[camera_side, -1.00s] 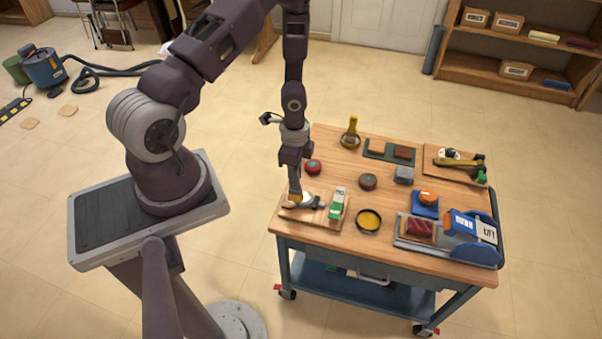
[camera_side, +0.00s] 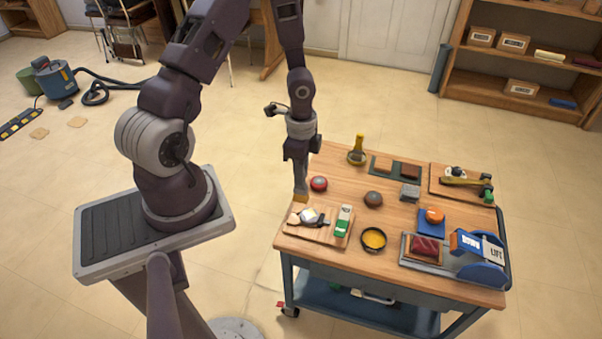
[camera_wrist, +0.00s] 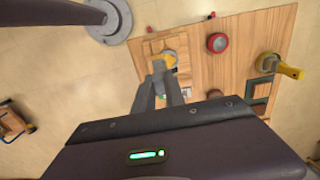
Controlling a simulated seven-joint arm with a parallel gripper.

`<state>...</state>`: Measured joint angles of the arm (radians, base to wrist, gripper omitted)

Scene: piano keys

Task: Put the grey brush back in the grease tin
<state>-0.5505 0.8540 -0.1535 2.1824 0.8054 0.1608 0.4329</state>
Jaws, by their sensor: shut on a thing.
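My gripper (camera_side: 300,194) hangs over the near-left part of the cart top in the side view, above a small wooden board. It is shut on a small yellow-tan piece at its fingertips. I cannot tell whether this is the grey brush. In the wrist view the grey fingers (camera_wrist: 160,72) reach toward the board, with yellow and white at their tips. The open grease tin (camera_side: 374,238), dark-rimmed with yellow grease inside, stands to the right of the board and apart from my gripper.
The board (camera_side: 336,239) holds a white piece, a dark-handled tool and a green-and-white item (camera_side: 342,220). A red round thing (camera_side: 319,184) and a brown one (camera_side: 374,199) stand behind. A yellow-handled thing (camera_side: 357,151) is at the back. A blue machine (camera_side: 478,258) stands right.

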